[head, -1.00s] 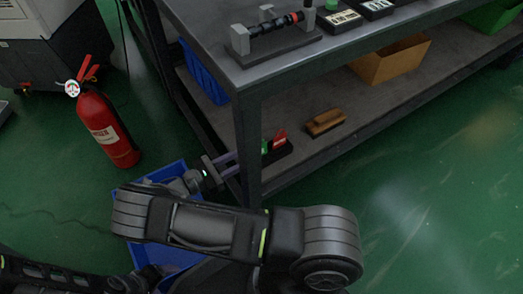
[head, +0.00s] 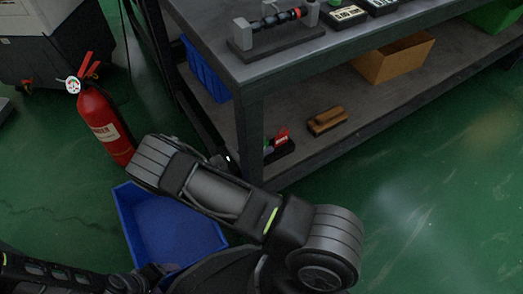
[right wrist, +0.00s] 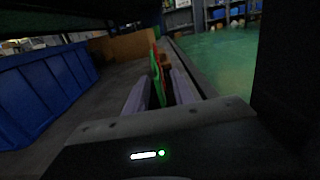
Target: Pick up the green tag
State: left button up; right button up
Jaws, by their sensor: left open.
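The green tag (right wrist: 156,78) stands upright between the fingers of my right gripper (right wrist: 161,88) in the right wrist view. The gripper is open, with a dark gap beside the tag. Whether either finger touches it I cannot tell. A red tag (right wrist: 154,54) stands just beyond it. In the head view the red tag (head: 282,135) shows on a dark holder (head: 281,151) on the lower shelf, and the green one is a small patch. My right arm and the table leg hide the right gripper there. My left gripper (head: 150,277) is low at the left, open, its fingers hard to make out.
The workbench leg (head: 249,150) stands close to my right arm. A brown wooden block (head: 327,120) and a cardboard box (head: 393,60) share the lower shelf. A blue bin (head: 170,230) is on the floor below my arm. A fire extinguisher (head: 104,122) stands at left.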

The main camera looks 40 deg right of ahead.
jog(key=shift+c, duration=0.5)
grip_shut()
dwell(0.5)
